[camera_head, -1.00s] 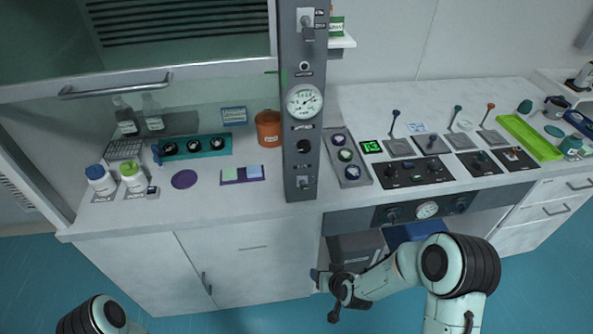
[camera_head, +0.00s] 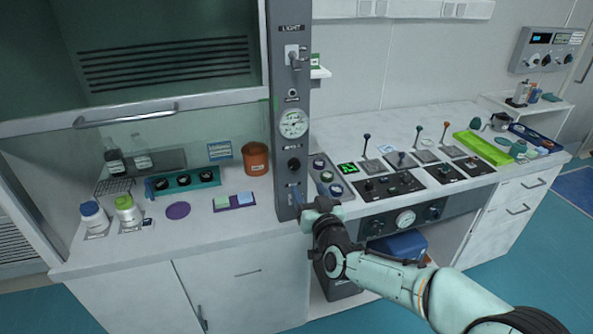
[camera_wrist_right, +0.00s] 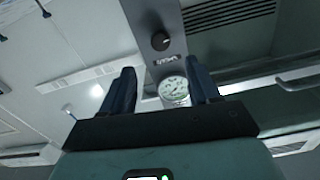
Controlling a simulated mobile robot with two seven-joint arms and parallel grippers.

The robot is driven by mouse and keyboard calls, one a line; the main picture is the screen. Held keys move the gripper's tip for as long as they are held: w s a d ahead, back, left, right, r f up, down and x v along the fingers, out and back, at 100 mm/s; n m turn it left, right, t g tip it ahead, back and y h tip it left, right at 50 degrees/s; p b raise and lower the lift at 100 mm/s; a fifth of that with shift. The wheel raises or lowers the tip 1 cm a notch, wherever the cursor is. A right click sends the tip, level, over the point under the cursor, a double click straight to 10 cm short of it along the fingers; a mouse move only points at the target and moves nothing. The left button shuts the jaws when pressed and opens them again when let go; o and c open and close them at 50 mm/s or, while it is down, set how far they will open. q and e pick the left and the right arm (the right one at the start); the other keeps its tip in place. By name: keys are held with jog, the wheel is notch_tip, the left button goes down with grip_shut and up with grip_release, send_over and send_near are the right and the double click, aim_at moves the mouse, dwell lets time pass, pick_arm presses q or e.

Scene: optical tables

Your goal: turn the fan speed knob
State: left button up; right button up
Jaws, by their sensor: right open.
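A black round knob (camera_head: 294,164) sits on the front of the grey column (camera_head: 283,205), below a round white gauge (camera_head: 293,123). Its label is too small to read. My right gripper (camera_head: 314,202) is in front of the column's lower end, below the knob and apart from it. In the right wrist view, the dark fingers of my right gripper (camera_wrist_right: 161,88) stand apart with nothing held. The gauge (camera_wrist_right: 173,88) shows between them, and a black knob (camera_wrist_right: 160,41) shows farther up on the column. My left gripper is out of view.
A light switch (camera_head: 296,55) is high on the column. A grey box with several round buttons (camera_head: 324,176) and a black knob panel (camera_head: 390,186) stand on the counter to its right. An orange-brown pot (camera_head: 255,158) stands close on its left.

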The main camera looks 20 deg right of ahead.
aim_at(295, 167)
jog(key=w+p, duration=0.1)
jog(key=w, duration=0.4)
jog(key=w+p, duration=0.2)
jog(key=w, duration=0.3)
jog(key=shift+w+a, duration=0.2)
jog(key=shift+w, duration=0.05)
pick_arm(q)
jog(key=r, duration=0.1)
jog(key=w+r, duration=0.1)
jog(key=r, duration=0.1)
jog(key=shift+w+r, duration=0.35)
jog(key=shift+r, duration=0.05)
pick_arm(e)
jog(key=c, duration=1)
